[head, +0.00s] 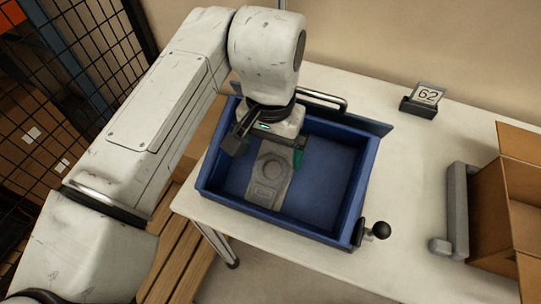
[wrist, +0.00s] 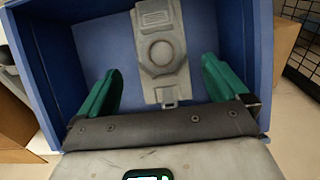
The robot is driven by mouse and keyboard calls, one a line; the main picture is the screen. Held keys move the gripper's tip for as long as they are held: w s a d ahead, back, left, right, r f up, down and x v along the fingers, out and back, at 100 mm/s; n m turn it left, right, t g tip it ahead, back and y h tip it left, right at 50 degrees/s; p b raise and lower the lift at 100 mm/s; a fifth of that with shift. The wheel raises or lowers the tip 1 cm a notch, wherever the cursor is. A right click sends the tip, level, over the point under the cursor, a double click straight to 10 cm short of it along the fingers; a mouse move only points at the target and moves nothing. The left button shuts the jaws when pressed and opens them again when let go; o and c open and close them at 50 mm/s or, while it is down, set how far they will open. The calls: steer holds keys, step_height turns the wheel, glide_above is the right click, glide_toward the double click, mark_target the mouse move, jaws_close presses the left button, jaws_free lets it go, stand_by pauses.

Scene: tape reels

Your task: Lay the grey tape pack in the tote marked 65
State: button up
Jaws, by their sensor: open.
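The grey tape pack (head: 268,186) is a flat, long block with a round raised hub. It appears to lie on the floor of the blue tote (head: 275,228). In the wrist view the pack (wrist: 160,52) lies beyond the open fingers, its tabbed end toward my gripper. My gripper (head: 268,153) is over the tote, at the pack's far end in the head view. Its green-padded fingers (wrist: 160,82) stand wide apart with nothing held between them. No number shows on the tote's visible sides.
A small stand with a card reading 62 (head: 427,96) is at the back of the white table (head: 400,165). An open cardboard box (head: 510,195) is at the right, beside a grey bracket (head: 458,210). A black ball knob (head: 381,230) sits by the tote's front right corner.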

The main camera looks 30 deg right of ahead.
step_height(320, 180, up, 9)
steer(key=shift+f, duration=0.15)
stand_by(0.6)
